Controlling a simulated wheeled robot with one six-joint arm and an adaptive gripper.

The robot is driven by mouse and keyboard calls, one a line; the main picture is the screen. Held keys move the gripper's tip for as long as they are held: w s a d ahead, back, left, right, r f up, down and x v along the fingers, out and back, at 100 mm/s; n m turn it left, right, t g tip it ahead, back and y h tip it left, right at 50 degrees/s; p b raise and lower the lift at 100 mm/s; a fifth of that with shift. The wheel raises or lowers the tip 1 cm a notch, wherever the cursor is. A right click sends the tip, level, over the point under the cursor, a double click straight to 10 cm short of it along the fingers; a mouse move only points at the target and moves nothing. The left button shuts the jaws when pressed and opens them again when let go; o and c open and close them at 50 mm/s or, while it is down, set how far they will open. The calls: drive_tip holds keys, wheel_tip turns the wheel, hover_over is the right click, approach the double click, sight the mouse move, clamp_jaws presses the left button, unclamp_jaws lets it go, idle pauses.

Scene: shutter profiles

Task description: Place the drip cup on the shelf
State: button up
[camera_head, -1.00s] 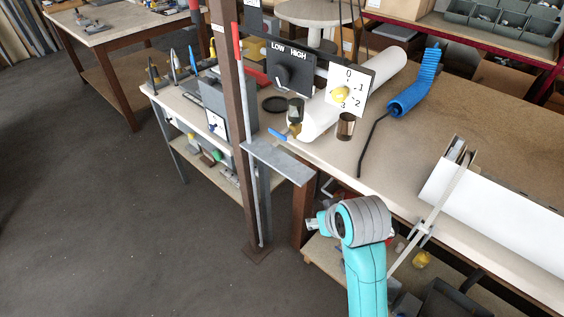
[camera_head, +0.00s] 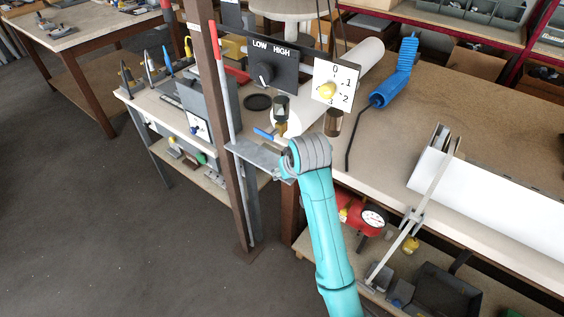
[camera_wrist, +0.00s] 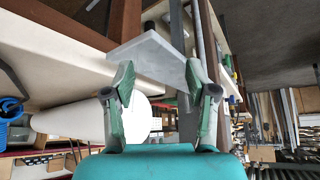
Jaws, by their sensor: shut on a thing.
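A brown metallic cup (camera_head: 332,123), which looks like the drip cup, stands on the bench just behind my arm; its lower part is partly hidden. A narrow grey shelf plate (camera_head: 252,152) sticks out beside the brown post. My gripper is at the right end of this plate, mostly hidden in the head view by my wrist. In the wrist view my gripper (camera_wrist: 160,82) has its two fingers apart, with a pale grey plate (camera_wrist: 150,50) showing between and beyond the tips. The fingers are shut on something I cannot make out. I cannot tell whether they touch the plate.
A HIGH/LOW switch panel (camera_head: 274,66) and a white dial plate (camera_head: 336,84) stand above the bench. A blue coiled hose (camera_head: 397,78) lies behind. The floor at left is clear.

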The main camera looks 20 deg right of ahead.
drive_tip(key=w, duration=0.4)
drive_tip(key=shift+w, duration=0.15)
drive_tip(key=shift+f, duration=0.1)
drive_tip(key=shift+f, duration=0.1)
drive_tip(key=o, duration=1.1)
drive_tip(key=shift+o, duration=0.2)
drive_tip(key=v, duration=0.7)
drive_tip(key=shift+r, duration=0.3)
